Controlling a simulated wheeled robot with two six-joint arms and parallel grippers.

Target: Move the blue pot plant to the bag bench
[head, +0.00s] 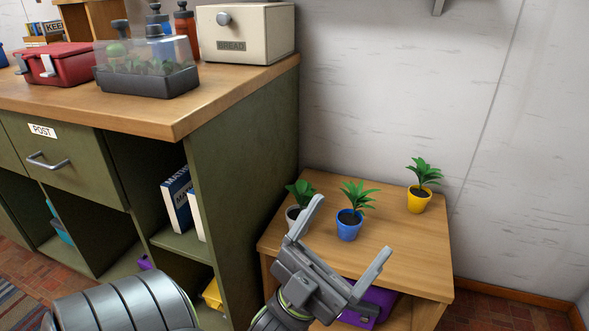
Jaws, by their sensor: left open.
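The blue pot plant (349,226) stands upright on a small wooden side table (400,245), its green leaves above the rim. My left gripper (345,245) is open and empty, in front of the side table in the picture. My right gripper is not in view. I cannot make out a bag bench.
A yellow pot plant (419,200) stands at the back right of the side table. A green cabinet (245,160) is close on the left. Its top holds a bread box (262,38), a clear-lidded planter (150,80) and a red box (62,64). A purple item (375,302) is under the side table.

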